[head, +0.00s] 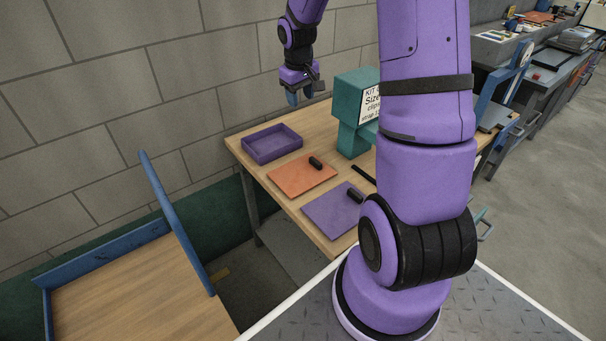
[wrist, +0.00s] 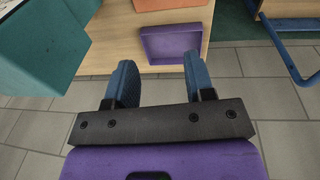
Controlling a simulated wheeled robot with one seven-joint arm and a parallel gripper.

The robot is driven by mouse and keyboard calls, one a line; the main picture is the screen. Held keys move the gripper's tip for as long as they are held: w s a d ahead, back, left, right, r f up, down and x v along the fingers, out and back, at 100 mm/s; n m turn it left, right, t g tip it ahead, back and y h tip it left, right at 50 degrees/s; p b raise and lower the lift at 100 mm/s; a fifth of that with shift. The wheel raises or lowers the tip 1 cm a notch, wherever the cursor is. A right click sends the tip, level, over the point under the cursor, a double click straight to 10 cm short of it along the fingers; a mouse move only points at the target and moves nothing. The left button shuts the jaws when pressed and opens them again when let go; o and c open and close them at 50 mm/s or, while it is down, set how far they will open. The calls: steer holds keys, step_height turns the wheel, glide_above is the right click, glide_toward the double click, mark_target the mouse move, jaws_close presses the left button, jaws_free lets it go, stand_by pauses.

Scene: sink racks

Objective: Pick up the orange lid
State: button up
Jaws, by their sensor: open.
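The orange lid (head: 302,175) is a flat square with a black handle (head: 316,163) near its far right corner. It lies on the wooden table (head: 240,140) in the head view, between a purple tray and a purple lid. My gripper (head: 304,97) is high above the far end of the table, up and behind the lid, its fingers pointing down. In the wrist view the two blue fingers (wrist: 160,82) are apart with nothing between them. A small orange strip (wrist: 168,4) at the top edge of the wrist view may be the lid.
The purple tray (head: 272,143) stands empty behind the orange lid. The purple lid (head: 333,210) with a black handle lies in front of it. A teal stand with a sign (head: 352,115) rises on the right. A wall is behind the table.

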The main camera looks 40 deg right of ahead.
steer(key=g+y, duration=0.1)
glide_toward(316, 160)
steer(key=f, duration=0.5)
steer(key=shift+d, duration=0.2)
steer(key=shift+a+f, duration=0.2)
steer(key=shift+f, duration=2.4)
jaws_close()
steer(key=shift+r, duration=0.15)
